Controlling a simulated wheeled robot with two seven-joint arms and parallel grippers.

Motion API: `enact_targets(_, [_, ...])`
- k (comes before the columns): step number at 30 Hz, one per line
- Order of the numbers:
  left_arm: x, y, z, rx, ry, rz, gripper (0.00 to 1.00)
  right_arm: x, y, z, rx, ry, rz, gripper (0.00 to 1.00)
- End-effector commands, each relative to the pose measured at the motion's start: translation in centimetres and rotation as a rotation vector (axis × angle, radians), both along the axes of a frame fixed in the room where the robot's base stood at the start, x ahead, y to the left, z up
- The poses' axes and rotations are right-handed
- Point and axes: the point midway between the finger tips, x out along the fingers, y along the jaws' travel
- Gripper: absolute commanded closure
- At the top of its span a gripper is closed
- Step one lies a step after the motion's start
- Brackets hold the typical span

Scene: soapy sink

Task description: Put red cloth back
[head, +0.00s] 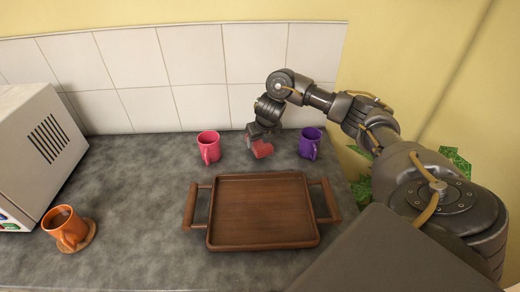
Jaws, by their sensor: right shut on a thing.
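The red cloth (262,149) is small and crumpled and hangs under my right gripper (260,137). My right gripper is shut on it, at the back of the counter between the pink mug and the purple mug. The cloth is just behind the wooden tray; I cannot tell whether it touches the counter. The upper part of the cloth is hidden by the gripper. My left gripper is not in view.
A pink mug (209,147) and a purple mug (310,143) stand at the back. The empty brown tray (262,210) lies in front. An orange mug (66,228) on a coaster and a white microwave (38,150) are left. The counter between is clear.

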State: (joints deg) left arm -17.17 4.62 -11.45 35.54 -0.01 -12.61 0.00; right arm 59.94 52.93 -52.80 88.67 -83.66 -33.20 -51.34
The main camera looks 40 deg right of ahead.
Motion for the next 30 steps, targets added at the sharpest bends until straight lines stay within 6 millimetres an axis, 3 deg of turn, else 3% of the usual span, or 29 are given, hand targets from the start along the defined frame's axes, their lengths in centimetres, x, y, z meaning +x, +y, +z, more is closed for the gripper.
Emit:
enact_targets(9, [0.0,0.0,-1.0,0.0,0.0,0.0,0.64,0.2,-0.2,-3.2,0.003,0.002,0.0,0.67])
enact_targets(17, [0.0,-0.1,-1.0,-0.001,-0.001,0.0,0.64,0.2,-0.3,-3.5,-0.001,0.001,0.0,0.67])
enact_targets(18, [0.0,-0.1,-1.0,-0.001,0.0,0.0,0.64,0.2,-0.3,-3.5,-0.001,0.001,0.0,0.41])
enact_targets(23, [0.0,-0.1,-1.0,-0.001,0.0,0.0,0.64,0.2,-0.3,-3.5,0.0,0.001,0.0,0.2])
enact_targets(30, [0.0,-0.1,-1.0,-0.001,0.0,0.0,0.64,0.2,-0.3,-3.4,0.0,0.001,0.0,0.2])
